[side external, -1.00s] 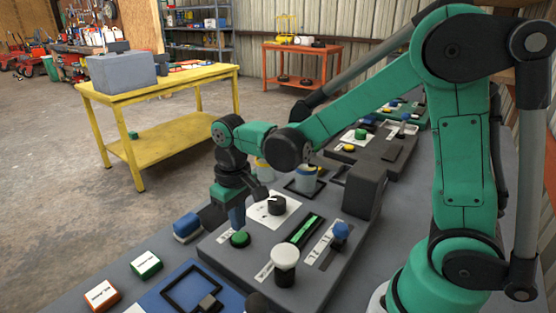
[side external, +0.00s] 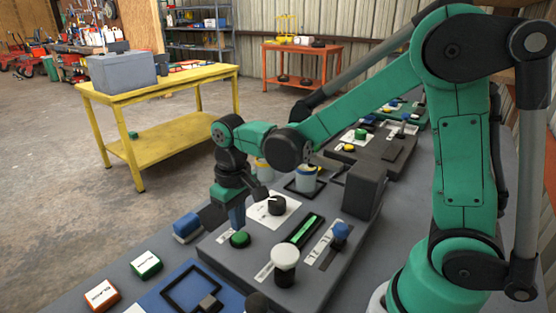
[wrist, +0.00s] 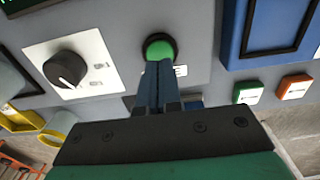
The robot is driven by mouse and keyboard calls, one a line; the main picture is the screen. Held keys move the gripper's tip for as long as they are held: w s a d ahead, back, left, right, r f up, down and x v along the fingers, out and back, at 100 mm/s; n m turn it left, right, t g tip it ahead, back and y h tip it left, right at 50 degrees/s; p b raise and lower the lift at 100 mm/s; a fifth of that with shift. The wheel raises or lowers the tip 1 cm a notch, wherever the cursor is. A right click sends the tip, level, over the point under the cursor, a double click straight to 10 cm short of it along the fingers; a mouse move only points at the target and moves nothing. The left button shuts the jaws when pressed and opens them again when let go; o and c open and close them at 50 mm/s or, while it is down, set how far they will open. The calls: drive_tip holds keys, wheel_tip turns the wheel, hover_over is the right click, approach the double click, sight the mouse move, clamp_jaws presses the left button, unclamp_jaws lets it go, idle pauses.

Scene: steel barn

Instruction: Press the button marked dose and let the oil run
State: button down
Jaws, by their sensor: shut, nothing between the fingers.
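A round green button (side external: 240,239) sits on the grey control panel (side external: 226,256); it also shows in the wrist view (wrist: 160,47). A white label beside it is mostly hidden behind my fingers, so I cannot read it. My gripper (side external: 237,227) is shut and empty, pointing down at the green button. In the wrist view its blue fingertips (wrist: 158,65) overlap the button's near edge. I cannot tell whether they touch it. A black knob (side external: 277,205) on a white plate stands behind the button. No running oil is visible.
A white-topped knob (side external: 285,256), a green display (side external: 305,230) and a blue knob (side external: 341,231) stand right of the button. A blue tray (side external: 178,296) and green and orange-edged blocks (side external: 146,265) lie to the left. A cup (side external: 306,178) stands behind.

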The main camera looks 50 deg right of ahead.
sight(244, 236)
drive_tip(key=shift+f, duration=1.2)
drive_tip(key=shift+r, duration=3.8)
drive_tip(key=s+d+r+t, duration=0.2)
drive_tip(key=s+t, duration=0.3)
drive_tip(key=t, duration=0.2)
drive_tip(key=shift+s+d, duration=0.25)
drive_tip(key=shift+s, duration=0.15)
